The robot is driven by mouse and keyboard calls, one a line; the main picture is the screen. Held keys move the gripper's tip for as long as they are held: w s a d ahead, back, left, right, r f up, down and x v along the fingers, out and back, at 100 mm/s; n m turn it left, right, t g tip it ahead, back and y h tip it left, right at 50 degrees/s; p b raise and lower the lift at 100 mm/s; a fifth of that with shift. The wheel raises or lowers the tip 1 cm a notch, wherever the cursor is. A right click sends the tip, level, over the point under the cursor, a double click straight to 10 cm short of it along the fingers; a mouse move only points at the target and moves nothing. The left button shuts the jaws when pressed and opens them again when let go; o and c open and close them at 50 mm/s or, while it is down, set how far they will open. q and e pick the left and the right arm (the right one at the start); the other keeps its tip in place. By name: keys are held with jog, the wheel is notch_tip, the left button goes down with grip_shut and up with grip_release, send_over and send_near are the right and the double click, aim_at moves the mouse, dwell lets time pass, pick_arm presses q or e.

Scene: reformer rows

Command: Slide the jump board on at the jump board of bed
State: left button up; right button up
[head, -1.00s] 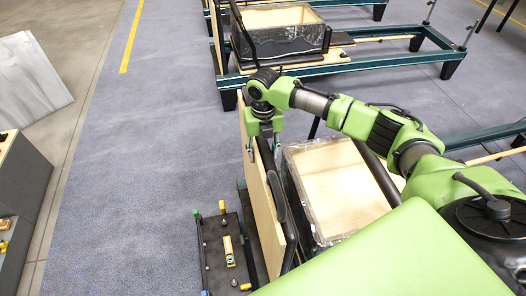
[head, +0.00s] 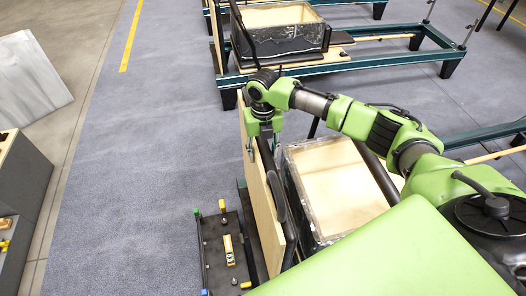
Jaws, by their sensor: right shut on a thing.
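The jump board (head: 262,200) is a pale wooden panel with a dark padded edge, standing upright at the end of the near reformer bed. My right gripper (head: 258,150) comes down from above and is shut on the top edge of the board. The near bed's box (head: 340,185), with a pale top and dark sides, stands just right of the board. The board's lower edge and its seat on the bed are hidden or too small to tell. My left gripper is not in view.
A black tray (head: 213,255) with a yellow level (head: 229,250) and small fittings lies left of the board. Another reformer (head: 350,62) stands behind. A grey cabinet (head: 22,205) and a leaning pale panel (head: 30,80) are at the left. The blue-grey floor between is clear.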

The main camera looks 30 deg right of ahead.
aim_at(263, 147)
jog(key=shift+w+r+p, duration=0.1)
jog(key=shift+r+p, duration=0.1)
jog(key=shift+p, duration=0.35)
dwell(0.7)
notch_tip(263, 147, down, 7)
jog(key=b, duration=0.4)
dwell(3.0)
jog(key=o, duration=1.6)
jog(key=shift+c, duration=0.2)
jog(key=shift+s+a, duration=0.1)
jog(key=shift+s, duration=0.1)
notch_tip(263, 147, up, 12)
